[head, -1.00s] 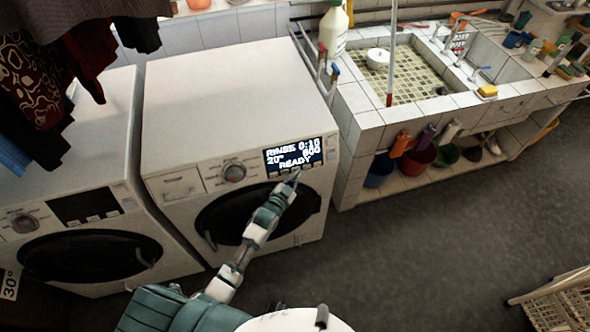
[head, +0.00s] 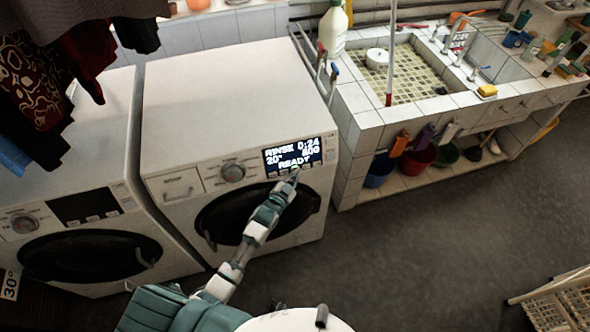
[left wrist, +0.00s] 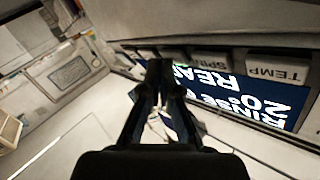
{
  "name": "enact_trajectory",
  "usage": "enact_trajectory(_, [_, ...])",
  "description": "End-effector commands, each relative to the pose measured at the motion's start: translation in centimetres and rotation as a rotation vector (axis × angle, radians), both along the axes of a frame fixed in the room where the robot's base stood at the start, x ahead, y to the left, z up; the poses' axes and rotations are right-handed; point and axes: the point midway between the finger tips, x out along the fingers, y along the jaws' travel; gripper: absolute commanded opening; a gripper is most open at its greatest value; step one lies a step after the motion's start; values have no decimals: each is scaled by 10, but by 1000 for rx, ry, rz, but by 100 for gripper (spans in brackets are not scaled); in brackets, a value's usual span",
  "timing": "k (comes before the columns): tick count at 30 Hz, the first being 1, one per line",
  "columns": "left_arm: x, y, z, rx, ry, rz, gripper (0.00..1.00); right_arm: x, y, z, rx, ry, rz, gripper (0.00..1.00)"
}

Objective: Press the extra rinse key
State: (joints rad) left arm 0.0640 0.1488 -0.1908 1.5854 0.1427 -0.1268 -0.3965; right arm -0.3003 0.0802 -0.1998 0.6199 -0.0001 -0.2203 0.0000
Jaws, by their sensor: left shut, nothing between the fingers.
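The right-hand white washing machine (head: 225,95) has a lit display (head: 292,155) reading RINSE 0:24, 20°, 800, READY. A row of small keys lies under the display. In the left wrist view the display (left wrist: 245,90) appears upside down, with the TEMP key (left wrist: 278,68) and the SPIN key (left wrist: 208,58) readable. The extra rinse key's label cannot be read; my fingers cover part of the key row. My left gripper (head: 295,174) is shut and empty, its tips at the key row below the display; they also show in the left wrist view (left wrist: 160,68). Contact cannot be told. My right gripper is out of view.
The machine's dial (head: 233,172) is left of the display. A second washing machine (head: 75,240) stands at left under hanging clothes (head: 75,50). A tiled sink (head: 360,125) with buckets below is at right. The floor (head: 440,245) in front is open, with a basket (head: 558,300) at lower right.

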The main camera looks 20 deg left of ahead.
Motion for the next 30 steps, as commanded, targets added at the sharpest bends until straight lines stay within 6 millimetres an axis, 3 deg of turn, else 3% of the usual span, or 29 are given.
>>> enact_trajectory(6, [-8,-3,6,0,-1,0,0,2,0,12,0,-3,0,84])
enact_trajectory(17, [-12,-6,5,-1,1,-1,0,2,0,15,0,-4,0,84])
enact_trajectory(30, [-48,-30,23,-1,1,0,0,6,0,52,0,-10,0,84])
